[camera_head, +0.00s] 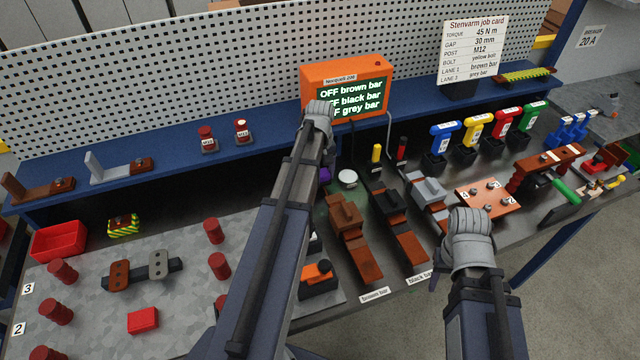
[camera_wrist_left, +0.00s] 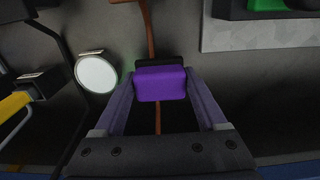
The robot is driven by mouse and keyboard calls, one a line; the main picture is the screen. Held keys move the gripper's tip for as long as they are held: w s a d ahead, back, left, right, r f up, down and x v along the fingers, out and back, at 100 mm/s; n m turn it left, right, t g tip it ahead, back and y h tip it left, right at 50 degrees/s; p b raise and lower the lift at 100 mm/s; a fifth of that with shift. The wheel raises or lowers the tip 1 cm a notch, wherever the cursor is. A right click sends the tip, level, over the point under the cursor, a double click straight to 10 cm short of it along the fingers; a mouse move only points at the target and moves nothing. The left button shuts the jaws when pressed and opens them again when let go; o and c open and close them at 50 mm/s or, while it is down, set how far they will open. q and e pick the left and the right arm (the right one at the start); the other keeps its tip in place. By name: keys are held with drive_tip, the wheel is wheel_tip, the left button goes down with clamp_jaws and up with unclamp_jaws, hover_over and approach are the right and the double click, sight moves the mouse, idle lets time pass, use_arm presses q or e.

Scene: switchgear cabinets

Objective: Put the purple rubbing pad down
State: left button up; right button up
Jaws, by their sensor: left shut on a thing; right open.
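The purple rubbing pad (camera_wrist_left: 160,84) sits between the two fingers of my left gripper (camera_wrist_left: 159,92) in the left wrist view. The gripper is shut on it, and a black part shows along the pad's far edge. In the head view only a small purple bit (camera_head: 324,174) shows beside my left arm, which hides most of the gripper. The pad is over the dark bench top (camera_head: 330,305), near the white round disc (camera_head: 348,178); whether it touches the bench I cannot tell. My right gripper (camera_head: 467,240) is open, above the bench's front right; its fingers are mostly hidden.
Brown and black bar assemblies (camera_head: 352,235) stand right of my left arm. An orange display box (camera_head: 345,84) is on the blue shelf (camera_head: 270,135) behind. A grey board (camera_head: 180,250) with red posts lies left. A copper plate (camera_head: 487,196) is near my right gripper.

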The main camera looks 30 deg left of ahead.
use_arm(q)
drive_tip(key=shift+f+b, duration=0.95)
drive_tip(key=shift+f, duration=0.4)
drive_tip(key=shift+f, duration=0.15)
drive_tip(key=o, duration=1.2)
drive_tip(key=shift+o, duration=0.2)
wheel_tip(320, 180, up, 12)
drive_tip(key=p, duration=1.2)
drive_tip(key=shift+r, duration=0.25)
drive_tip(key=shift+f, duration=0.1)
